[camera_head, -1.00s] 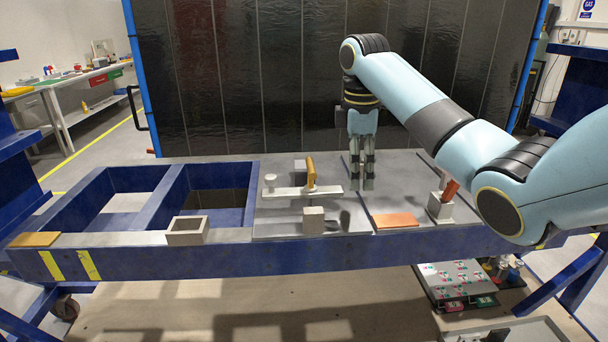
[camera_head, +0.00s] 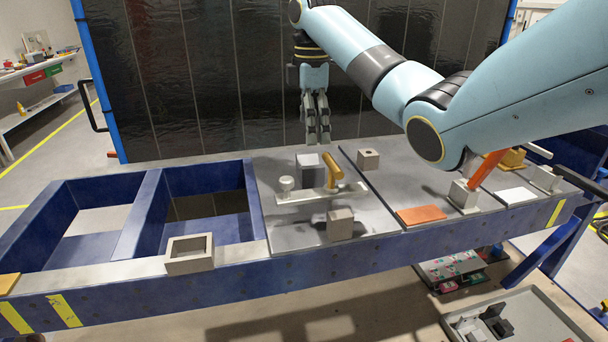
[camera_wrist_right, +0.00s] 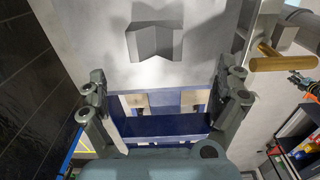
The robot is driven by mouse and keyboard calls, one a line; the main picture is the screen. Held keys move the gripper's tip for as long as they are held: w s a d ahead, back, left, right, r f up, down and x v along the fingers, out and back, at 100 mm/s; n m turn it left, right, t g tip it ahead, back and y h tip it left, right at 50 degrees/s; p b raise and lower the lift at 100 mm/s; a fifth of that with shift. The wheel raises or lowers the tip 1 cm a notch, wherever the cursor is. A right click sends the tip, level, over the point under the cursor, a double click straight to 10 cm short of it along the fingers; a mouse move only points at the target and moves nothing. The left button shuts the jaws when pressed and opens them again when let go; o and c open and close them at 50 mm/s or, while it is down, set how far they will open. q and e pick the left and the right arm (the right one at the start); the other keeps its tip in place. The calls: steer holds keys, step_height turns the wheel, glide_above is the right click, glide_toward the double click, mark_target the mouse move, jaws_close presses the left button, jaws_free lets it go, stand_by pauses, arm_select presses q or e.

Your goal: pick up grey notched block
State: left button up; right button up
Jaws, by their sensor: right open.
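The grey notched block (camera_head: 310,172) stands on the grey plate behind the toggle clamp, partly hidden by it. In the right wrist view the notched block (camera_wrist_right: 153,41) shows a V-shaped notch and lies beyond the fingertips. My right gripper (camera_head: 318,138) is above and behind the block in the head view, pointing down. In the right wrist view the gripper (camera_wrist_right: 166,88) has its fingers wide apart with nothing between them. My left gripper is not in view.
The toggle clamp (camera_head: 292,197) with a yellow handle (camera_head: 333,170) is close in front of the block. A plain grey block (camera_head: 340,224), a holed block (camera_head: 368,159) and an orange plate (camera_head: 421,215) are nearby. Open blue bays (camera_head: 150,200) lie left.

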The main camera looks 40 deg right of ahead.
mark_target(310, 161)
step_height(310, 161, down, 2)
steer(key=shift+s+b, duration=0.15)
steer(key=shift+b, duration=0.25)
steer(key=shift+w+f+p, duration=0.25)
steer(key=shift+f+p, duration=0.05)
steer(key=shift+f, duration=0.7)
step_height(310, 161, down, 4)
steer(key=shift+w+d+f+p, duration=0.15)
steer(key=shift+f+p, duration=0.05)
steer(key=shift+p, duration=0.3)
steer(key=shift+w+f, duration=0.1)
steer(key=shift+f, duration=0.3)
steer(key=shift+c, duration=1.5)
steer(key=c, duration=1.1)
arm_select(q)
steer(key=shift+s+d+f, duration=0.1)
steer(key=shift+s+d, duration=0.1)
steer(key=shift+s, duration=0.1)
arm_select(e)
steer(key=shift+c, duration=0.8)
